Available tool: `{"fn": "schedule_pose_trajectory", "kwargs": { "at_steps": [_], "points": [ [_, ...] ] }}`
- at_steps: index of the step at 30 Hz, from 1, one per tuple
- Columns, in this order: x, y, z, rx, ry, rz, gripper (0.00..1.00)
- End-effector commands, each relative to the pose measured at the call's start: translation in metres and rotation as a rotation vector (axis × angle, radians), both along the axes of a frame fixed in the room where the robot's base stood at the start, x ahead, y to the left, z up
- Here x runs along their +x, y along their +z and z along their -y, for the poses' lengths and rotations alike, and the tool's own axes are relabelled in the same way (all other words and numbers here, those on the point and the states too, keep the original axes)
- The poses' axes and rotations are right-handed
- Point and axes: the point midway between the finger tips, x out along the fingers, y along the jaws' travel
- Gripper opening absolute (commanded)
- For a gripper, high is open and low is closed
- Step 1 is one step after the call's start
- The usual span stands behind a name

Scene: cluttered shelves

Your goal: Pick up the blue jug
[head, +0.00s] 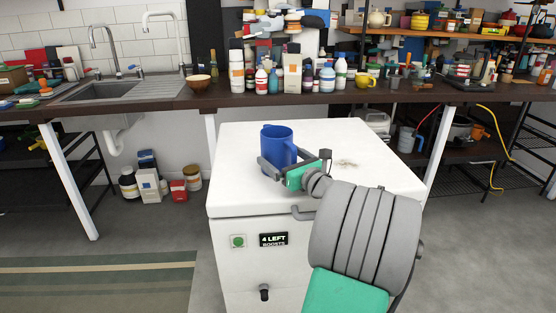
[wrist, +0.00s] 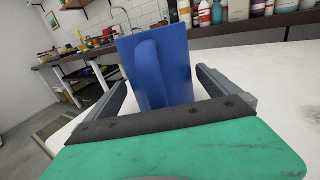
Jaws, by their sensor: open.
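The blue jug (head: 276,143) stands upright on top of a white cabinet (head: 345,145). Its handle is on the side towards my gripper. In the head view my gripper (head: 273,166) is at the jug's near right side, with its fingers open. In the wrist view the jug (wrist: 160,65) stands between the two spread fingers of my gripper (wrist: 163,92), its handle facing the camera. A gap shows between the jug and the right finger. Whether the left finger touches the jug is hard to tell. The jug's base is partly hidden by my gripper.
A dark counter (head: 330,97) behind the cabinet carries many bottles, a wooden bowl (head: 199,84) and a yellow mug (head: 366,80). A sink (head: 120,90) is at the left. The cabinet top around the jug is clear. Open floor lies to the left.

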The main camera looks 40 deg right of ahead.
Motion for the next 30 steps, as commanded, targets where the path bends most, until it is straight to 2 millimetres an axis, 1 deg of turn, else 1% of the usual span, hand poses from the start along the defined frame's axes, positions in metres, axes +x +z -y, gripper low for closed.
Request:
{"fn": "schedule_pose_trajectory", "kwargs": {
  "at_steps": [1, 3, 10, 30],
  "points": [
    [0.0088, -0.0034, 0.0000, -0.001, 0.003, -0.001, 1.00],
    [0.0150, -0.0019, 0.0021, 0.000, -0.001, -0.001, 1.00],
    [0.0160, 0.0000, 0.0039, 0.001, -0.005, -0.001, 0.99],
    [0.0152, -0.0002, 0.0045, 0.001, -0.006, -0.001, 0.44]
  ]
}}
